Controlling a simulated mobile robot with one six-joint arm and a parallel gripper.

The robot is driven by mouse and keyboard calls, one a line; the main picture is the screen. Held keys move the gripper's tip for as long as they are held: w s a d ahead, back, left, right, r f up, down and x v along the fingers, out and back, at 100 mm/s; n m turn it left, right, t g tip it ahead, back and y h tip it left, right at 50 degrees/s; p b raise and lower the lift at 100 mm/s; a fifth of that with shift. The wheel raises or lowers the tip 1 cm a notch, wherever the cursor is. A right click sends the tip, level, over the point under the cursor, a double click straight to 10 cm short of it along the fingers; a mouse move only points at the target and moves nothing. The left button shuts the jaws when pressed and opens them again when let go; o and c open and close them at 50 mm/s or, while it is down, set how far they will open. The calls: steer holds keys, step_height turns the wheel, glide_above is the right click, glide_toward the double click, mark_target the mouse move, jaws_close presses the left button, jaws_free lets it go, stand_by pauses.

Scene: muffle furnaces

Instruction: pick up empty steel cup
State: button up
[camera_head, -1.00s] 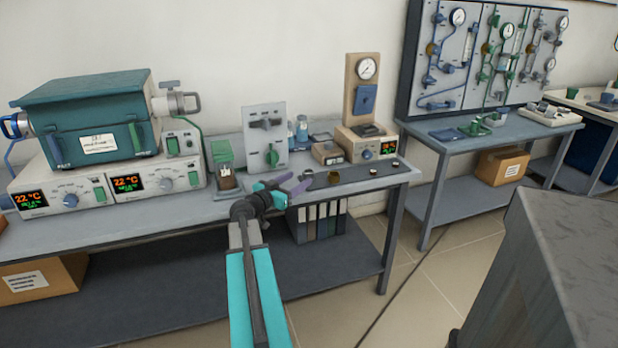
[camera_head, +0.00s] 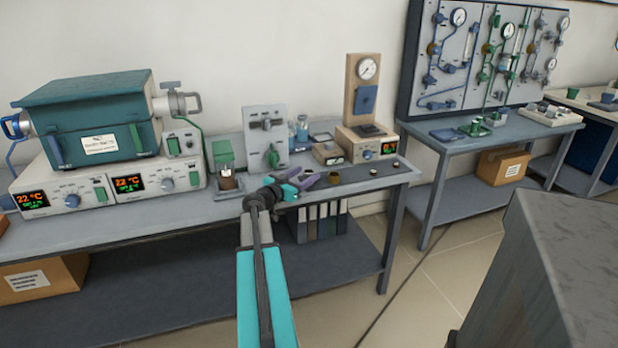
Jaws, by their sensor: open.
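My gripper (camera_head: 305,179), with purple fingers, is open over the front part of the bench, at the left end of the dark mat (camera_head: 352,176). A small grey cup, apparently the steel one, is at the fingertips and mostly hidden by them. I cannot tell whether it is fully between the fingers or whether they touch it. A brass-coloured cup (camera_head: 334,178) stands on the mat just right of the gripper. Two smaller round pieces, one dark (camera_head: 374,171) and one pale-rimmed (camera_head: 396,164), lie further right. The insides of the cups are too small to read.
A wooden gauge stand (camera_head: 362,100) on a base unit with a display (camera_head: 368,150) stands behind the mat. A grey panel with a green knob (camera_head: 265,138) and small bottles (camera_head: 301,130) stand behind the gripper. The teal furnace (camera_head: 95,120) is at left.

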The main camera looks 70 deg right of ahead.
steer(key=shift+d, duration=0.2)
stand_by(0.4)
steer(key=c, duration=1.1)
